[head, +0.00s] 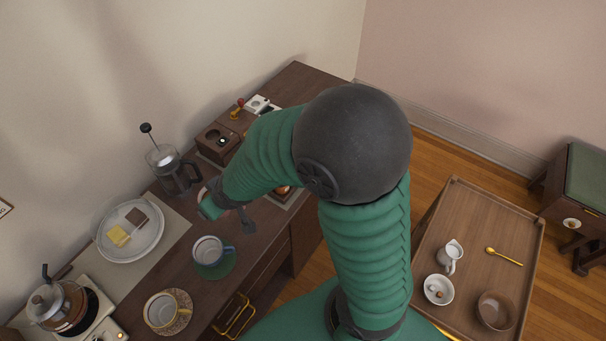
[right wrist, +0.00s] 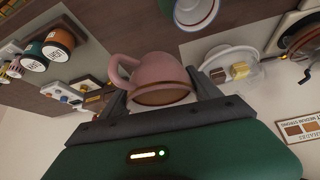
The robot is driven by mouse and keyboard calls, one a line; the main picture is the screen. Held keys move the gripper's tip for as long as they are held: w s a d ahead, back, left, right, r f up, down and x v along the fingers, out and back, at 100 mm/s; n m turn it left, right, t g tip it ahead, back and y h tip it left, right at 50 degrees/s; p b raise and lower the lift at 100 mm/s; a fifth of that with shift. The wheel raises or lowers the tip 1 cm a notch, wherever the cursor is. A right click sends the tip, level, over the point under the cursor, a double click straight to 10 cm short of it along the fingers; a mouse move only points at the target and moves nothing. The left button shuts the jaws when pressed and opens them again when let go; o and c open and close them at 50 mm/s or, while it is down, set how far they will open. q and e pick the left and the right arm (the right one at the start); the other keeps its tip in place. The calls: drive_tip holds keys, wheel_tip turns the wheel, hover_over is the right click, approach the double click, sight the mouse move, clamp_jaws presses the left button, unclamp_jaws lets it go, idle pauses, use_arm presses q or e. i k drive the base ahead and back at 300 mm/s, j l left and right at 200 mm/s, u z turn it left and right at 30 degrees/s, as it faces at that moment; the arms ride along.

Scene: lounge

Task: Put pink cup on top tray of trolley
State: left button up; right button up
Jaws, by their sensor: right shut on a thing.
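The pink cup (right wrist: 158,68) is between the fingers of my right gripper (right wrist: 152,80) in the right wrist view, its handle to the left. The gripper is shut on it. In the head view my right arm reaches over the wooden counter, and the cup is mostly or wholly hidden by the arm. The trolley's top tray (head: 467,217) is at the right in the head view, well apart from the gripper. My left gripper is not in view.
The tray carries a small white pitcher (head: 449,257), a white bowl (head: 438,290), a brown bowl (head: 496,311) and a golden spoon (head: 504,256); its far part is bare. On the counter are a blue-rimmed cup (head: 208,252), a yellow-rimmed cup (head: 162,310), a plate (head: 131,250) and a French press (head: 174,174).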

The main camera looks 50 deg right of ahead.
sight(477, 229)
drive_tip(key=z, duration=1.25)
drive_tip(key=l+z, duration=0.5)
drive_tip(key=z, duration=0.25)
drive_tip(key=l+z, duration=0.35)
drive_tip(key=i+j, duration=0.05)
drive_tip(key=j, duration=0.05)
